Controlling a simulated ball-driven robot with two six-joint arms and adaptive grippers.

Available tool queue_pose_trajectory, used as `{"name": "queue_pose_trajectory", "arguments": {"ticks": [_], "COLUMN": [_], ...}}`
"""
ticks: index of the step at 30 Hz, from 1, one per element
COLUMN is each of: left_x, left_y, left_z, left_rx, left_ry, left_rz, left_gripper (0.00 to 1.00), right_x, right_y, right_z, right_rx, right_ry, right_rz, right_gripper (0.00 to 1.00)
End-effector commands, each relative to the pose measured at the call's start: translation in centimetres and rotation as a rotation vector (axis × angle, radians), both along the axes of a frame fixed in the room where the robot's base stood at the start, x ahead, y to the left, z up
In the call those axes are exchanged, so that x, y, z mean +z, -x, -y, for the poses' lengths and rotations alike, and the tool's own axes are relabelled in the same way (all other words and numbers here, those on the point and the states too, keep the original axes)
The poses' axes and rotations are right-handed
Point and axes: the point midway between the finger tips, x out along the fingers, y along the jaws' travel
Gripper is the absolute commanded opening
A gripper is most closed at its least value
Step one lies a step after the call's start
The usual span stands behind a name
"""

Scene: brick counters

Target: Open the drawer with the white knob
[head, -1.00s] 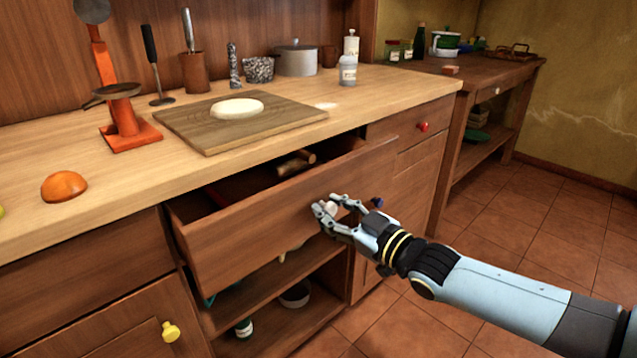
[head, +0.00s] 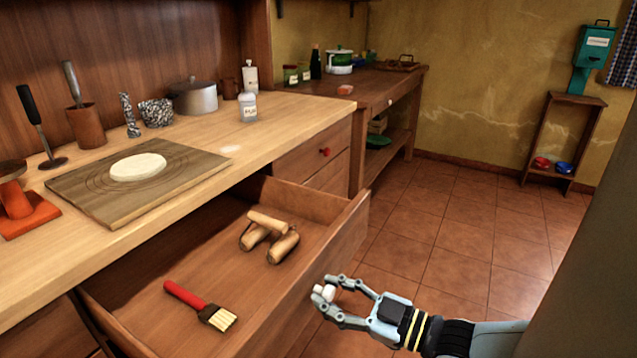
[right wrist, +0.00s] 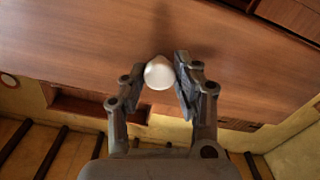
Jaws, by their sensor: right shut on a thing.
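The drawer (head: 268,318) with the white knob (head: 325,292) stands well out from the counter, its inside in plain view. My right gripper (head: 332,300) is shut on the white knob at the drawer front. In the right wrist view the white knob (right wrist: 159,73) sits between the two fingers of the right gripper (right wrist: 162,80), against the brown drawer front (right wrist: 90,40). Inside the drawer lie a brush with a red handle (head: 188,296) and wooden rollers or handles (head: 270,238). My left gripper is not in view.
On the counter are a board (head: 105,197) with flat dough (head: 138,167), a pot (head: 193,97) and a white bottle (head: 248,107). A smaller drawer with a red knob (head: 325,152) is shut. Tiled floor (head: 460,225) is open to the right.

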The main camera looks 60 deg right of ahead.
Motion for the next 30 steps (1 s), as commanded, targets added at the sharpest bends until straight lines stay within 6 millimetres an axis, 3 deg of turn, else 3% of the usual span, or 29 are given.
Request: {"name": "queue_pose_trajectory", "arguments": {"ticks": [12,13,17,26,30], "left_x": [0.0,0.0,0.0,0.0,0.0], "left_y": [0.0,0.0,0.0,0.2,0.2], "left_z": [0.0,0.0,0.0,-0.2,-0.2], "left_rx": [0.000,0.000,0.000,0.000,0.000], "left_ry": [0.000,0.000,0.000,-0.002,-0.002], "left_rz": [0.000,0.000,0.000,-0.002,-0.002], "left_gripper": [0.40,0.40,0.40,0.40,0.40], "right_x": [-0.1,-0.1,-0.1,-0.1,-0.1], "right_y": [0.3,0.3,0.3,0.4,1.8], "right_z": [0.1,0.1,0.0,0.0,0.1], "right_rx": [-0.001,-0.001,-0.001,-0.001,0.000], "right_ry": [0.000,0.000,0.000,0.000,-0.001], "right_rz": [-0.002,-0.002,-0.002,-0.002,-0.005], "right_gripper": [0.00,0.33,0.50,0.52,0.52]}}
